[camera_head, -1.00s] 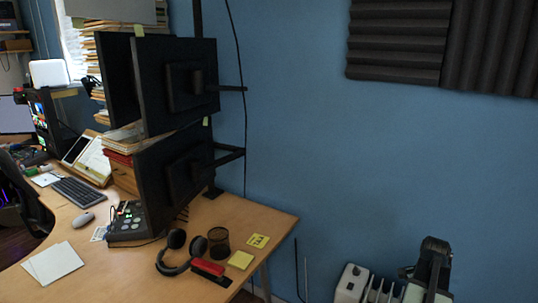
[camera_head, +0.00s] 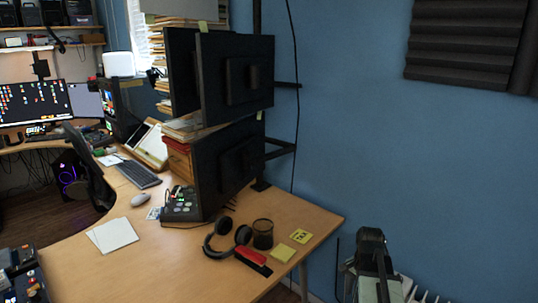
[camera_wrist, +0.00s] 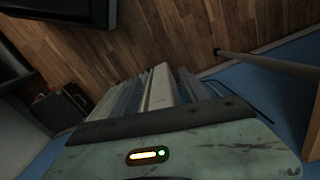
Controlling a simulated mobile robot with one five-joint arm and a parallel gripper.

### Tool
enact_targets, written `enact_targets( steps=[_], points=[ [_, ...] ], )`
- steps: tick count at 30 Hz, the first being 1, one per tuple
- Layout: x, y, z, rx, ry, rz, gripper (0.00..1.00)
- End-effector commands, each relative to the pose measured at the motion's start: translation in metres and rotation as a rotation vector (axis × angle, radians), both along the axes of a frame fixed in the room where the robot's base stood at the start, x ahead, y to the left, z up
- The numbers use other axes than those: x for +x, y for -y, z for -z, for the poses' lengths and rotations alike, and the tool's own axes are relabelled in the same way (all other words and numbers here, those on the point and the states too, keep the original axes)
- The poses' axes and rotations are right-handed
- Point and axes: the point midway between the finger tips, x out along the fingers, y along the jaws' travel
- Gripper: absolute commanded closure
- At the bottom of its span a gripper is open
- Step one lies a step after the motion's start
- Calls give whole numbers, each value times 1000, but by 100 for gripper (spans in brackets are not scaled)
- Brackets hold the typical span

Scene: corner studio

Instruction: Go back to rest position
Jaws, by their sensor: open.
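My black arm (camera_head: 370,246) stands folded at the bottom right of the head view, in front of the blue wall and to the right of the desk (camera_head: 190,272). No gripper fingers can be made out in either view. The wrist view looks down on a worn grey-green housing (camera_wrist: 205,150) with an orange light bar and a green light. Several pale and dark strips (camera_wrist: 160,88) lie beyond it, over a wooden floor. No held object shows.
On the desk are headphones (camera_head: 222,243), a black mesh cup (camera_head: 263,234), a red and black stapler-like item (camera_head: 252,260), yellow notes (camera_head: 283,253), paper (camera_head: 113,234) and a control pad (camera_head: 182,204). A desk leg (camera_wrist: 265,62) crosses the wrist view.

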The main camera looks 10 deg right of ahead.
Motion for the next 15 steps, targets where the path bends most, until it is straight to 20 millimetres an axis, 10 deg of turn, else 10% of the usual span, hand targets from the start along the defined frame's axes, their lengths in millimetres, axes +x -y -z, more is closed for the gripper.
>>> enact_targets(
  steps=[6, 13, 15],
  points=[
    [27, -142, 0, 0, -1, -392, 48],
    [16, -250, 0, 0, 0, -838, 48],
    [8, -250, 0, -1, 0, -978, 48]
  ],
)
